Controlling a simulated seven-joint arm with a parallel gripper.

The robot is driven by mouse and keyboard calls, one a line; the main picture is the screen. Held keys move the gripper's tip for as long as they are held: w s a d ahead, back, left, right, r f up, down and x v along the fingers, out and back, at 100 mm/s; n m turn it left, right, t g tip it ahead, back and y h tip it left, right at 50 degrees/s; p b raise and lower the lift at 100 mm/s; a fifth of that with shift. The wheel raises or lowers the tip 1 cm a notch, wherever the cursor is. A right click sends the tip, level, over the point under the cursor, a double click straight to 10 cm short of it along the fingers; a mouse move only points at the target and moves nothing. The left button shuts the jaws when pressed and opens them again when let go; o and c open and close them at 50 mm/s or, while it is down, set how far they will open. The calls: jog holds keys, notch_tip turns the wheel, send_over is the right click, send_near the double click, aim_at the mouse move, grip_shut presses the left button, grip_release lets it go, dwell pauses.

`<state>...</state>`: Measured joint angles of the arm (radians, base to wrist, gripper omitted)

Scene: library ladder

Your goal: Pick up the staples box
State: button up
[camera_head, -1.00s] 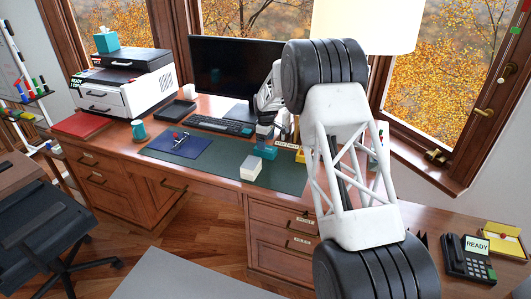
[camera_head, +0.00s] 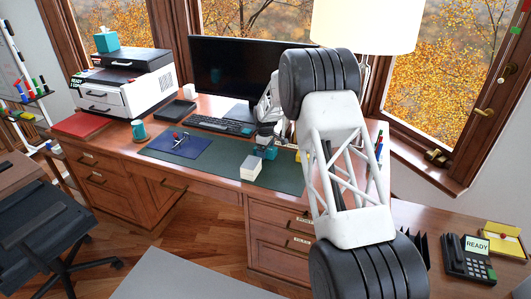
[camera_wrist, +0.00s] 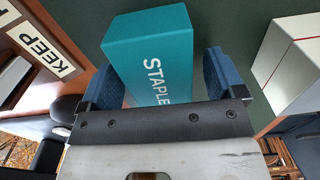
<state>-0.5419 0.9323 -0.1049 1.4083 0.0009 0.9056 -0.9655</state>
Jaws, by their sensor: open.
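The staples box is a teal box (camera_wrist: 155,50) with white lettering that reads "STAPLE", partly cut off by the gripper. In the wrist view it sits between the two blue fingers of my gripper (camera_wrist: 162,78), which are open on either side of it. In the head view the box (camera_head: 268,153) shows as a small teal patch on the dark green desk mat (camera_head: 225,160), with my gripper (camera_head: 266,143) right over it. I cannot tell whether either finger touches the box.
A white box with a red line (camera_wrist: 292,62) stands close beside one finger; it also shows in the head view (camera_head: 251,168). A "KEEP" sign (camera_wrist: 45,45) lies on the other side. A blue pad (camera_head: 180,144), keyboard (camera_head: 220,125) and monitor (camera_head: 230,75) are farther left and back.

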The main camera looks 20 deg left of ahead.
jog(key=c, duration=1.1)
jog(key=shift+r, duration=0.15)
jog(key=shift+r, duration=4.9)
